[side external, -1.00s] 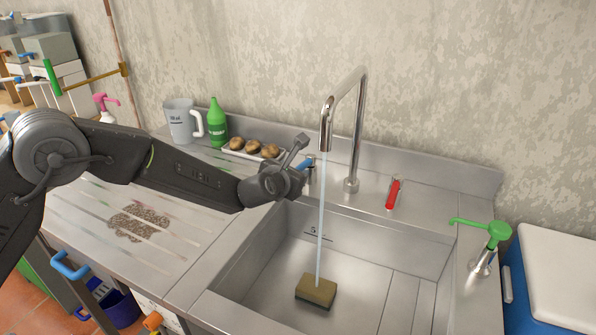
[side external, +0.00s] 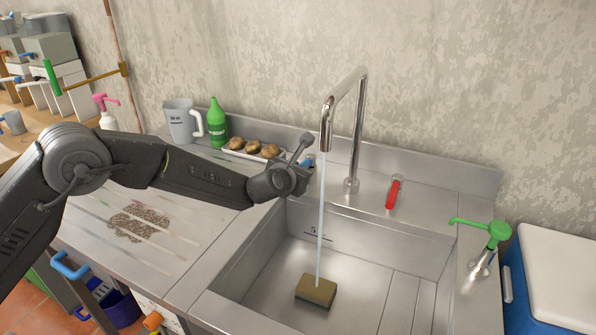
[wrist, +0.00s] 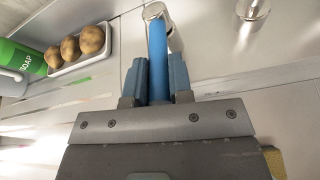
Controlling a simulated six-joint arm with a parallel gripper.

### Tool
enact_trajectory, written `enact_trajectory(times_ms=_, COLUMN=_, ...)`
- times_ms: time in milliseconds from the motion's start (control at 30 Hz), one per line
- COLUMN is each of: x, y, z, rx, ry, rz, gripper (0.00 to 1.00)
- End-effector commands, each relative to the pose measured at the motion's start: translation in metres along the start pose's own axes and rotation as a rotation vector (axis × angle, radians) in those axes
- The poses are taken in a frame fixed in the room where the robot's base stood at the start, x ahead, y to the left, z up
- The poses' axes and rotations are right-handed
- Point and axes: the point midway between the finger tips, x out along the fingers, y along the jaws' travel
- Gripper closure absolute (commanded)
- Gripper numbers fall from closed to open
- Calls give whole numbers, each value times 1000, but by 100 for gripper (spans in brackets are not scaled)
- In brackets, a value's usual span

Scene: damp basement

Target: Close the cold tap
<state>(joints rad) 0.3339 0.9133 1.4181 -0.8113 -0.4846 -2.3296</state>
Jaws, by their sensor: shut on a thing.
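The cold tap has a blue lever (wrist: 158,45) on a chrome body (wrist: 176,42); the lever also shows in the side view (side external: 307,162). My gripper (wrist: 158,78) is shut on the blue lever, one finger on each side of it. In the side view my gripper (side external: 299,172) is at the sink's back left corner and partly hides the tap. The chrome spout (side external: 356,110) stands to its right. A stream of water (side external: 321,220) runs from the spout into the sink basin (side external: 372,262).
A sponge (side external: 316,291) lies in the basin under the stream. A red lever (side external: 393,194) sits right of the spout, a green pump (side external: 490,233) at far right. A tray of potatoes (side external: 253,149), a green soap bottle (side external: 217,128) and a jug (side external: 182,122) stand behind my arm.

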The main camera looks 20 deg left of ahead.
Motion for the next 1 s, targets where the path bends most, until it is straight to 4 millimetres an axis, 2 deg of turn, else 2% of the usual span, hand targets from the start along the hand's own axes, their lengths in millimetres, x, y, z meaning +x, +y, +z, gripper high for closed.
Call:
enact_trajectory(times_ms=133, x=0, y=0, z=0, rx=0, ry=0, rz=1, gripper=100)
enact_trajectory(times_ms=467, x=0, y=0, z=-2, rx=1, ry=-10, rz=5, gripper=100)
enact_trajectory(times_ms=800, x=6, y=-2, z=-16, rx=-7, ry=-192, rz=39, gripper=100)
enact_trajectory(times_ms=967, x=6, y=-2, z=-15, rx=-9, ry=-204, rz=41, gripper=100)
enact_trajectory(times_ms=1000, x=6, y=-2, z=-15, rx=-9, ry=-203, rz=41, gripper=79)
